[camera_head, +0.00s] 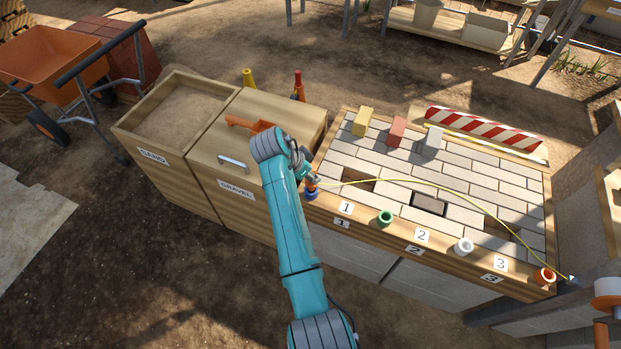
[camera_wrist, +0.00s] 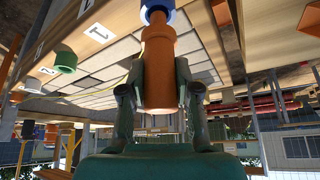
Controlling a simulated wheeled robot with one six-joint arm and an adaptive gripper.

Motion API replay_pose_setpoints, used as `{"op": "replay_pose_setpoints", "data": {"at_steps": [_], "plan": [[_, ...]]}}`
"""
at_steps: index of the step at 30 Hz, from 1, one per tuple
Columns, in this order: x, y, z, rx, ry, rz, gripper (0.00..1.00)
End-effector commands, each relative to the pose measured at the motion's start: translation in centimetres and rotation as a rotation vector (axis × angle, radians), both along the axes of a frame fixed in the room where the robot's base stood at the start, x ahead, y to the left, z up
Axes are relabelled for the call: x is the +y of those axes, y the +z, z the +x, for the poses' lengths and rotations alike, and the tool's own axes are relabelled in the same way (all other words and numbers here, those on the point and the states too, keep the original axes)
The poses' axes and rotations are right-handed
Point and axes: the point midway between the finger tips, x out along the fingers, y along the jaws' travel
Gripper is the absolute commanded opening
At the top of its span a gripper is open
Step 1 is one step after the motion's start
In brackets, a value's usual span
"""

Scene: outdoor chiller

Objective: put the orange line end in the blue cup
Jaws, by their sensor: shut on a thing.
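The orange line end (camera_wrist: 158,75) is between the two fingers of my gripper (camera_wrist: 160,95), which is shut on it. In the head view the line end (camera_head: 311,183) shows just above the blue cup (camera_head: 311,194), at the left of the ledge. My gripper (camera_head: 309,176) is there too, partly hidden by my arm. In the wrist view the blue cup (camera_wrist: 160,14) is right at the line end's narrow tip. I cannot tell whether the tip is inside the cup or only over it. A yellow line (camera_head: 440,190) runs from it to the right.
The paved bed (camera_head: 470,185) has open gaps and loose blocks (camera_head: 397,131). Sand and gravel bins (camera_head: 230,165) stand left.

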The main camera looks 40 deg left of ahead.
Motion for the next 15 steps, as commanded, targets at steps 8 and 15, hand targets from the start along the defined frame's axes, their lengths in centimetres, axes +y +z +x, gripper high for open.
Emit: {"op": "replay_pose_setpoints", "data": {"at_steps": [8,15], "plan": [[0.0,-2.8,0.0,0.000,0.000,-0.001,0.00],[0.0,-2.8,0.0,0.000,0.001,0.000,0.00]]}}
